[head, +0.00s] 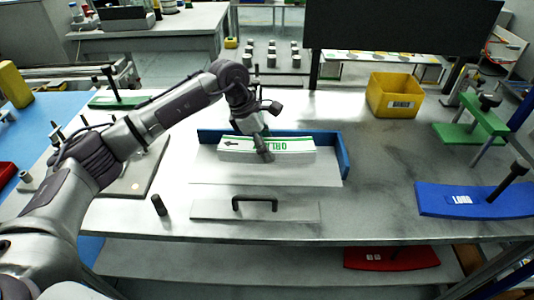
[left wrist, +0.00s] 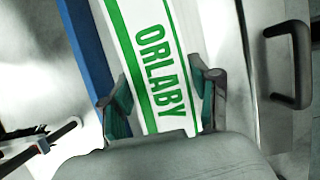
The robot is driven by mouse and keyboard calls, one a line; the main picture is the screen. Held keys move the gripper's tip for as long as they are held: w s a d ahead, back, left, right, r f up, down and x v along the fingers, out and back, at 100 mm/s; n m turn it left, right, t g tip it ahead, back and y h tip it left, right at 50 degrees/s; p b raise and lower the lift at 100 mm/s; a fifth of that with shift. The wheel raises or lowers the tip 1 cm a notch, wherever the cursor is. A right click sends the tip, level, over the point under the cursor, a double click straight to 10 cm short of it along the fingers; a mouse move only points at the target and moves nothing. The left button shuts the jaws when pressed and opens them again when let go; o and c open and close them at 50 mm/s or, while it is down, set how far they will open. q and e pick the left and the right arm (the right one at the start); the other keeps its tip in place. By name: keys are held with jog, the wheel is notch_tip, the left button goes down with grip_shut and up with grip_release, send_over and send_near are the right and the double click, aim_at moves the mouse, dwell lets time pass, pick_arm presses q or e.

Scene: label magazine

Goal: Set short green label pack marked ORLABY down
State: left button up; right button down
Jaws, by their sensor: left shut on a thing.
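The label pack (head: 290,146) is white with green stripes and green ORLABY lettering. It lies in the blue-walled magazine (head: 345,158), against the blue back wall, on a pale plate. It also shows in the left wrist view (left wrist: 150,50), running between my fingers. My left gripper (head: 265,150) reaches down over the pack and is shut on it, with one finger on each side in the left wrist view (left wrist: 164,100). Part of the pack is hidden behind the gripper. My right gripper is not in view.
A plate with a black handle (head: 255,200) lies in front of the magazine. A small black cylinder (head: 159,205) stands to the left. A yellow bin (head: 394,95) is at the back right, and a blue plate (head: 470,200) lies at the right. Grey table between them is clear.

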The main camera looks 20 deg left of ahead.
pick_arm(q)
notch_tip(320, 180, down, 3)
jog(key=shift+f+p, duration=0.15)
jog(key=shift+p, duration=0.4)
jog(key=shift+f, duration=0.35)
jog(key=o, duration=1.6)
jog(key=shift+c, duration=0.2)
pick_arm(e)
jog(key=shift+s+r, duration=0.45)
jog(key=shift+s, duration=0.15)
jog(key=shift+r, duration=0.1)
pick_arm(q)
jog(key=b+v, duration=0.2)
jog(key=v, duration=1)
jog(key=shift+b, duration=0.4)
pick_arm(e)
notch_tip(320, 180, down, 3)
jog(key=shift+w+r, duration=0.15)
